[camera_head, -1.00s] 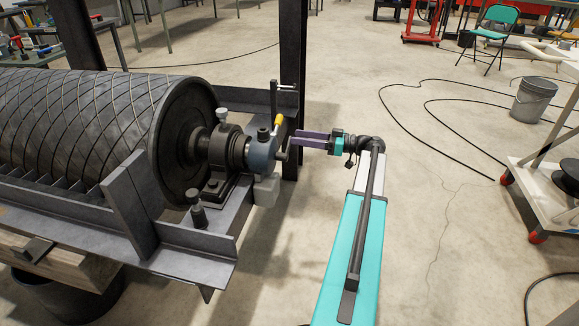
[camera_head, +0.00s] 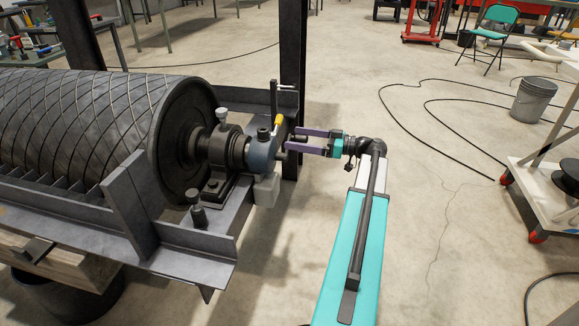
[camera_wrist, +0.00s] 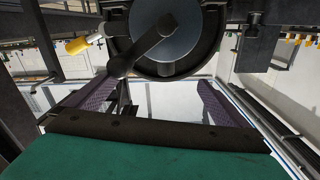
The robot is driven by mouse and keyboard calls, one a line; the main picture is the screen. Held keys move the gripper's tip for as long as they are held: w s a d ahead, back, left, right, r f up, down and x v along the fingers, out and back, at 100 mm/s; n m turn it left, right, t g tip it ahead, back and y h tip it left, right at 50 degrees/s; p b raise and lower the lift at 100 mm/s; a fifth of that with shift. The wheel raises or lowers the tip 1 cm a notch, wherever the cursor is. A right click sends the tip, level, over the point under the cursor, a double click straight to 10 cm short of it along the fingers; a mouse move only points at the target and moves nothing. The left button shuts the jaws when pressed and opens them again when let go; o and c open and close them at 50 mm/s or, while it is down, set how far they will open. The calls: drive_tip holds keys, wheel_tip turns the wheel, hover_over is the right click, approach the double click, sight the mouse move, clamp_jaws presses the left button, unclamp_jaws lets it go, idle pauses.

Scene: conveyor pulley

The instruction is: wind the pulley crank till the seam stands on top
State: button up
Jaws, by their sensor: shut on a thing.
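The pulley drum (camera_head: 85,110), dark with a diamond pattern, lies on its frame at left. I cannot make out its seam. At its shaft end is a round blue-grey hub (camera_head: 261,152), also in the wrist view (camera_wrist: 190,45). A dark crank arm (camera_wrist: 145,48) crosses the hub face there, its round end at lower left. A yellow grip (camera_head: 279,121) shows by the hub and at upper left in the wrist view (camera_wrist: 76,45). My gripper (camera_head: 293,139) faces the hub from the right. Its purple fingers stand wide apart, with nothing visible between them; the crank's round end is near the left finger's tip.
A dark upright post (camera_head: 292,80) stands just behind my gripper. The steel frame (camera_head: 190,238) runs under the drum. A wheeled cart (camera_head: 545,180), a bucket (camera_head: 535,100) and floor cables (camera_head: 440,135) are at right. Open floor lies between.

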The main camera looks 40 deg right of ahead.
drive_tip(key=shift+o, duration=0.5)
drive_tip(key=shift+s+a+f, duration=0.45)
drive_tip(key=shift+s+a, duration=0.05)
drive_tip(key=shift+a, duration=0.15)
drive_tip(key=shift+c, duration=0.8)
drive_tip(key=shift+b+v, duration=0.3)
drive_tip(key=shift+v, duration=0.85)
drive_tip(key=shift+c, duration=0.2)
drive_tip(key=shift+s+d, duration=0.45)
drive_tip(key=shift+d, duration=0.05)
drive_tip(key=c, duration=1.1)
drive_tip(key=shift+r+b+v, duration=0.15)
drive_tip(key=shift+v, duration=0.7)
drive_tip(key=shift+r+b+v, duration=0.15)
drive_tip(key=shift+v, duration=0.65)
drive_tip(key=shift+c, duration=0.2)
drive_tip(key=shift+d, duration=0.1)
